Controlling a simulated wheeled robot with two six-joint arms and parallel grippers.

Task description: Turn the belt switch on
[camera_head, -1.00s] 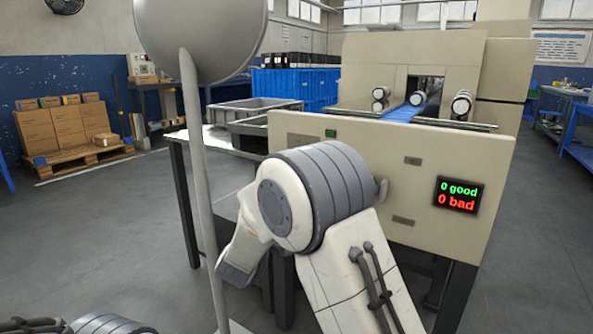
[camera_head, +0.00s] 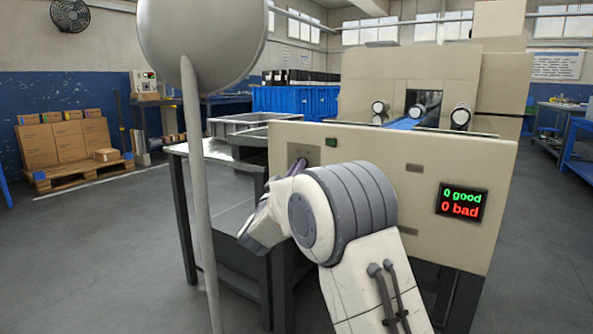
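The beige wrapper machine (camera_head: 420,160) stands in front of me. A small grey plate (camera_head: 313,146) is on the upper left of its front panel, and a short purple-grey lever-like part (camera_head: 298,165) sticks out there. I take it for the belt switch, but its setting is too small to tell. A small green part (camera_head: 331,142) is beside the plate. My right gripper (camera_head: 262,218) is just below and left of that part, partly hidden by my own wrist. Its fingers are not clear, and I cannot tell whether it touches the part. My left gripper is out of view.
A display (camera_head: 460,201) on the panel reads "0 good, 0 bad". A grey tray (camera_head: 243,122) lies on the side table left of the machine. A thin pole with a large round grey head (camera_head: 203,40) crosses the left foreground. Open floor lies left.

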